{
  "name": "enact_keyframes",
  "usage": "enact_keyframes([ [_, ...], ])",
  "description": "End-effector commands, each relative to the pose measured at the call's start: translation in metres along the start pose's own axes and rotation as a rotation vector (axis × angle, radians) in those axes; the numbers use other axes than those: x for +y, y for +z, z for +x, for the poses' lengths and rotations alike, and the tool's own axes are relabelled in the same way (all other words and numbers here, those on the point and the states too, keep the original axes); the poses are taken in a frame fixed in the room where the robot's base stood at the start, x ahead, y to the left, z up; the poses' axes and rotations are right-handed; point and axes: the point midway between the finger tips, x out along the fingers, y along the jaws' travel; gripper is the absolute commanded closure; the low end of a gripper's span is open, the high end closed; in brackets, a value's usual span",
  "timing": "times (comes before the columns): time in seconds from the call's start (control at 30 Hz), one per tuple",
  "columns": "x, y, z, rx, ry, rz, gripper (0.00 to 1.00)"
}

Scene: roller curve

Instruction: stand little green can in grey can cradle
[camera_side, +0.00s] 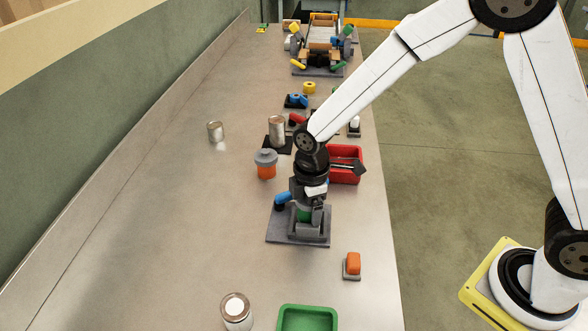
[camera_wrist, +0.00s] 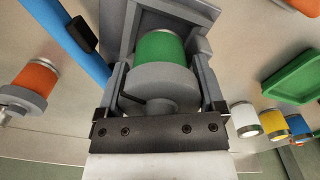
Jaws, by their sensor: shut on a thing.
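The little green can (camera_wrist: 160,48) has a wide grey collar and knob at its near end. My gripper (camera_wrist: 160,88) is shut on it, with one dark finger on each side of the grey part. The can lies at the grey can cradle (camera_wrist: 198,50), between its raised walls; I cannot tell whether it rests fully on the bottom. In the side view, the cradle (camera_side: 309,230) stands on a grey plate, my gripper (camera_side: 306,203) is right above it, and a bit of the green can (camera_side: 303,215) shows between them.
An orange can with a grey cap (camera_side: 265,170) and a red bin (camera_side: 345,175) stand behind. A green tray (camera_side: 308,318), a silver can (camera_side: 237,310) and an orange block (camera_side: 353,263) are in front. The table's left side is mostly clear.

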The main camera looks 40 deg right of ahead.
Motion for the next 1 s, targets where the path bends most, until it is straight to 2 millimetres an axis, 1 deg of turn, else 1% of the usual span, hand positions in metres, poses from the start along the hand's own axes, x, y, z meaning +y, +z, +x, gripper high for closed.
enact_keyframes([
  [0.03, -0.0048, 0.0039, 0.0174, -0.008, -0.009, 0.001, 0.81],
  [0.5, -0.0048, 0.004, 0.0178, -0.009, -0.009, 0.001, 0.8],
  [1.0, -0.0051, 0.0042, 0.0258, -0.009, -0.009, 0.002, 0.8],
])
